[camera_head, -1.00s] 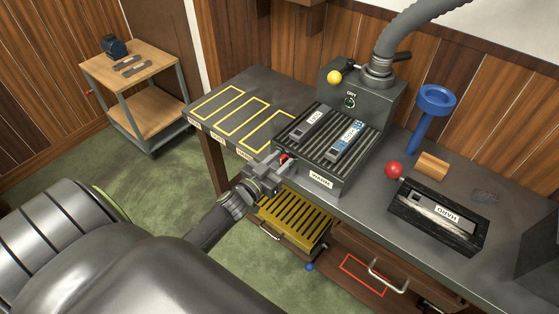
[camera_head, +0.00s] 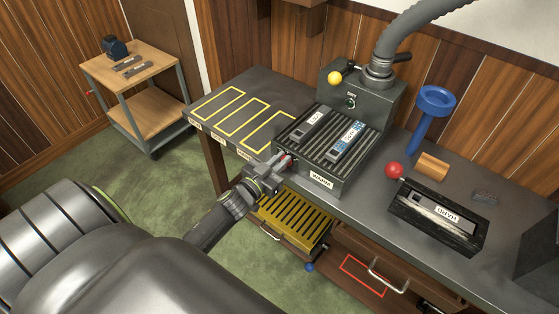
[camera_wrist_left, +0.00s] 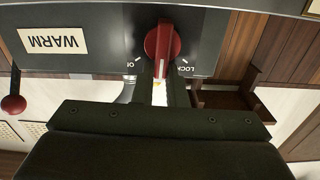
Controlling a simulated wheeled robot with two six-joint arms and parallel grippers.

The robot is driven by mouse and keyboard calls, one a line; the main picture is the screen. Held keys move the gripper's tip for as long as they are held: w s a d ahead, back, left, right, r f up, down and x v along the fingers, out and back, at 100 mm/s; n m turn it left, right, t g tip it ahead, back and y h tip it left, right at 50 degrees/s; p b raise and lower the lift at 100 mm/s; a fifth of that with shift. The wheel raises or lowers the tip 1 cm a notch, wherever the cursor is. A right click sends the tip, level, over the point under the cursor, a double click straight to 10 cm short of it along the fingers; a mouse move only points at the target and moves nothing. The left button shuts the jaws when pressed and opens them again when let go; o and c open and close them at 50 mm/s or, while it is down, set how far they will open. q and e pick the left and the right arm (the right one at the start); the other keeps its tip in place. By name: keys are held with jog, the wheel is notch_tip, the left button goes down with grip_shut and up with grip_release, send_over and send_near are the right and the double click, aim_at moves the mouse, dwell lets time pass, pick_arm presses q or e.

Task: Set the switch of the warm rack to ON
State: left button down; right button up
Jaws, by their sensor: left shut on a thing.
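The warm rack (camera_head: 345,165) is a grey ribbed box labelled WARM on its front. Its red switch (camera_wrist_left: 162,42) shows in the left wrist view, on the front panel beside the upside-down WARM label (camera_wrist_left: 52,40). The switch's white-marked end points down in that view, between a partly hidden label starting with O at left and LOCK at right. My left gripper (camera_head: 283,163) is at the rack's front left corner, shut on the switch. Its fingers (camera_wrist_left: 160,92) hide part of the switch's lower end. My right gripper is not in view.
Two labelled cartridges (camera_head: 348,140) lie on the rack's ribs. A yellow slatted tray (camera_head: 296,217) is just below the gripper. A black box (camera_head: 437,222), a red ball (camera_head: 394,170) and a blue funnel-like stand (camera_head: 430,115) are to the right. Yellow-outlined bays (camera_head: 240,113) at left are empty.

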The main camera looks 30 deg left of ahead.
pick_arm(q)
jog(key=m, duration=0.3)
jog(key=d+f+m+b, duration=0.1)
jog(key=m, duration=0.2)
jog(key=f+m, duration=0.1)
jog(key=m, duration=0.3)
jog(key=shift+s+d, duration=0.25)
jog(key=shift+d, duration=0.1)
jog(key=shift+m, duration=0.3)
jog(key=c, duration=1.5)
grip_release()
jog(key=shift+a, duration=0.1)
jog(key=shift+c, duration=0.2)
jog(key=shift+o, duration=0.4)
jog(key=shift+w+a, duration=0.1)
jog(key=shift+a, duration=0.1)
jog(key=shift+r, duration=0.1)
